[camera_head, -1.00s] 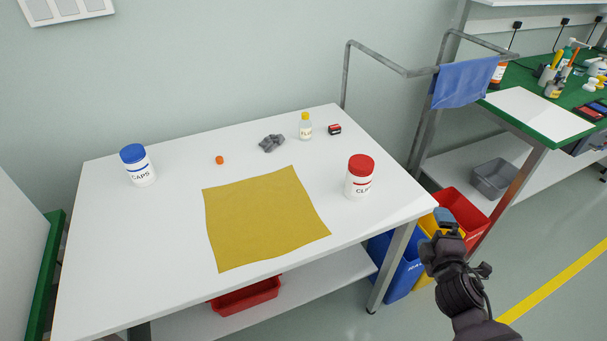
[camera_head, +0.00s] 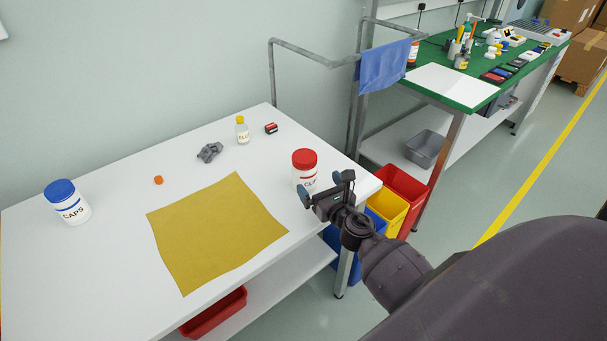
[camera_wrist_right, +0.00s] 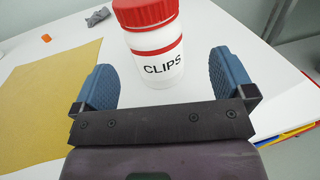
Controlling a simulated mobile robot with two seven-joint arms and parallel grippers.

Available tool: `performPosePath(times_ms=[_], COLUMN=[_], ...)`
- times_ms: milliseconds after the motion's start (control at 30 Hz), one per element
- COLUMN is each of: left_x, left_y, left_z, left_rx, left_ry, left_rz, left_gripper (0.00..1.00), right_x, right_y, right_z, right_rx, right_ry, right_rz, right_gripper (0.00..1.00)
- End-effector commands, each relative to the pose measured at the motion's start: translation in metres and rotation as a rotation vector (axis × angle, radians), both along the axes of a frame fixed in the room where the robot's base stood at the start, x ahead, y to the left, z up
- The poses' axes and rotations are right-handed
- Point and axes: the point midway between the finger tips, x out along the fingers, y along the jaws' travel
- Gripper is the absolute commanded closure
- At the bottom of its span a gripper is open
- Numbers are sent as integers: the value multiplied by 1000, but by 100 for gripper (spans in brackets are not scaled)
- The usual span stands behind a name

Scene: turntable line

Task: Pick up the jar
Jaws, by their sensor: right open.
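A white jar with a red lid (camera_head: 305,164) stands upright near the right end of the white table (camera_head: 110,290). In the right wrist view the same jar, labelled CLIPS (camera_wrist_right: 155,52), is upright in the gap between the blue finger pads, with room on both sides. My right gripper (camera_head: 325,188) is open and empty, low at the near side of this jar, and hides part of its body in the head view. A second white jar with a blue lid, labelled CAPS (camera_head: 68,203), stands upright at the table's left. My left gripper is out of view.
A yellow cloth (camera_head: 215,235) lies flat left of the red-lidded jar. A small yellow-capped bottle (camera_head: 242,133), a red-and-black item (camera_head: 271,128), grey pieces (camera_head: 209,152) and an orange item (camera_head: 158,180) sit farther back. Bins (camera_head: 392,193) stand beyond the table's right edge.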

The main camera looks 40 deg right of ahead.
Motion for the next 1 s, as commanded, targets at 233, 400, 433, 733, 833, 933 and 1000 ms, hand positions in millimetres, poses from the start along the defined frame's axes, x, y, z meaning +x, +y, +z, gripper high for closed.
performPosePath(times_ms=[233,400,433,733,833,933,1000], left_x=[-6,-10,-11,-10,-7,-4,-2], left_y=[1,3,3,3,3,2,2], left_z=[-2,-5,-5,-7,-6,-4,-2], left_rx=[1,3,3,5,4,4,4], left_ry=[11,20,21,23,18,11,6], left_rz=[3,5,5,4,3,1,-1], left_gripper=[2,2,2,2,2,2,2], right_x=[24,36,39,74,77,78,78], right_y=[-3,-2,-1,-2,-2,-2,-2], right_z=[0,0,0,-1,-1,-1,-1], right_rx=[2,3,3,2,2,2,2], right_ry=[0,-1,-1,0,1,1,1], right_rz=[0,0,0,0,0,0,0], right_gripper=[0,0,0,0,0,0,0])
